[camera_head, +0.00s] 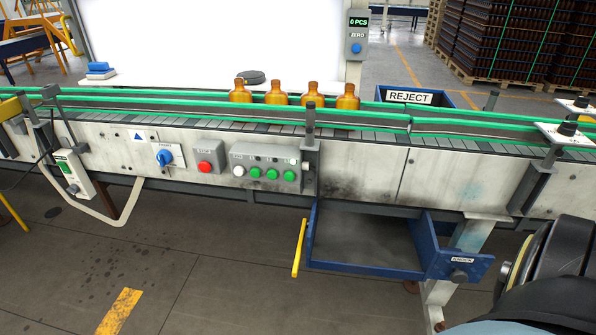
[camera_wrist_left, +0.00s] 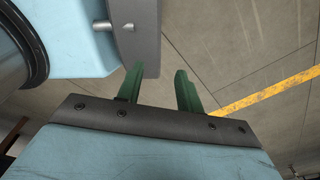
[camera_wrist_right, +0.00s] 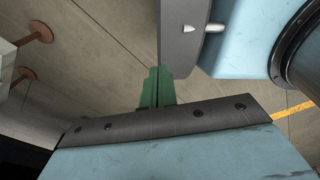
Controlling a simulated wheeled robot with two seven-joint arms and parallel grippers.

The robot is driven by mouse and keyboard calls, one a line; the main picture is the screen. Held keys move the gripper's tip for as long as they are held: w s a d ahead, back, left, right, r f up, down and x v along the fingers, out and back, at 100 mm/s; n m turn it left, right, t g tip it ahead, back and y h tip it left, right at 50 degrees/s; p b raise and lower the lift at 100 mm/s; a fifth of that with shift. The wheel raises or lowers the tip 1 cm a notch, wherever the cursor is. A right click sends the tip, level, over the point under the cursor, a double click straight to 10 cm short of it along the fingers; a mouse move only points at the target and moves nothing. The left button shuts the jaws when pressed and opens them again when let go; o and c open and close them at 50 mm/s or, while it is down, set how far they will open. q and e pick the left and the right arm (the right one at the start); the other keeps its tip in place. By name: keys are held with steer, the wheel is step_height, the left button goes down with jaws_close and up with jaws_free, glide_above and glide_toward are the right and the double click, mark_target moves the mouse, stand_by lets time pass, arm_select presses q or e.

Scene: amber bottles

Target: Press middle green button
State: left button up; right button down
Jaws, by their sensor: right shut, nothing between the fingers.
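The middle green button (camera_head: 271,174) sits on a grey control box (camera_head: 264,160) on the conveyor's front face. A green button (camera_head: 255,173) is to its left and another green button (camera_head: 289,176) to its right. A white button (camera_head: 239,171) is at the row's left end. My left gripper (camera_wrist_left: 157,84) is open, its green fingers apart, with only floor showing between them. My right gripper (camera_wrist_right: 156,86) is shut and empty over the floor. Neither gripper shows in the head view, so both are away from the buttons.
A red button (camera_head: 204,168) and a blue rotary switch (camera_head: 164,158) are left of the box. Several amber bottles (camera_head: 276,95) stand on the belt above. A black post (camera_head: 310,130) rises just right of the buttons. A blue open drawer (camera_head: 380,268) juts out below right.

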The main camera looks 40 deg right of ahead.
steer(key=w+r+n+t, duration=0.1)
steer(key=w+r+t, duration=0.2)
steer(key=w+r, duration=0.55)
steer(key=w+r+n+t+p, duration=0.1)
steer(key=w+r+t, duration=0.15)
steer(key=w, duration=1.15)
steer(key=w+r+n+t, duration=0.1)
steer(key=w+r+t, duration=0.2)
steer(key=w+r, duration=0.55)
arm_select(q)
steer(key=shift+s+d+r+p, duration=0.2)
steer(key=shift+d+r+p, duration=0.3)
steer(key=shift+d+r, duration=0.45)
arm_select(e)
steer(key=w+d+r+n+t, duration=0.1)
steer(key=w+r+t, duration=0.1)
steer(key=w+r, duration=0.3)
steer(key=w+d+r+n+t, duration=0.1)
steer(key=w+r+t, duration=0.2)
steer(key=r, duration=1.1)
steer(key=w+d+r+n+t+h, duration=0.1)
steer(key=w+d+r+t, duration=0.1)
steer(key=w+r, duration=0.7)
steer(key=shift+r+t, duration=0.35)
arm_select(q)
steer(key=shift+a, duration=0.15)
arm_select(e)
steer(key=shift+d, duration=0.15)
